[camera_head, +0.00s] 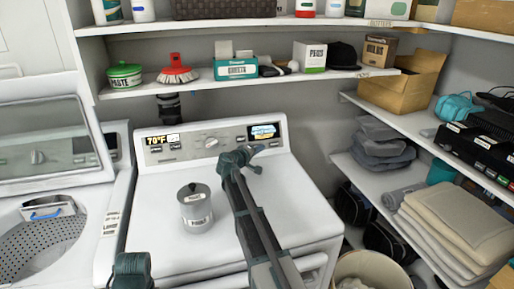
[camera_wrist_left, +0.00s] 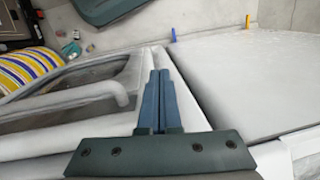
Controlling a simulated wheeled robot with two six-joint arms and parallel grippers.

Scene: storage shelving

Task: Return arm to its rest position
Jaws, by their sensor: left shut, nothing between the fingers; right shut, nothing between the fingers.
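My right arm reaches up from the bottom of the head view across the white dryer (camera_head: 160,225). Its dark gripper (camera_head: 258,150) is over the back of the dryer top, near the control panel, shut and empty. A dark teal part of my left arm shows at the lower left of the head view; the left fingers are not clear there. In the left wrist view my left gripper (camera_wrist_left: 160,95) is shut, its blue fingers together with nothing between them, above white surfaces. A grey lidded canister (camera_head: 195,208) stands upright on the dryer top, left of my right arm and apart from it.
An open washer (camera_head: 112,230) stands at left. A shelf (camera_head: 200,78) above the dryer holds a green pot, a red brush and boxes. Right shelves hold folded towels (camera_head: 460,222), grey cloths and a cardboard box (camera_head: 400,92). A basket (camera_head: 372,268) stands at lower right.

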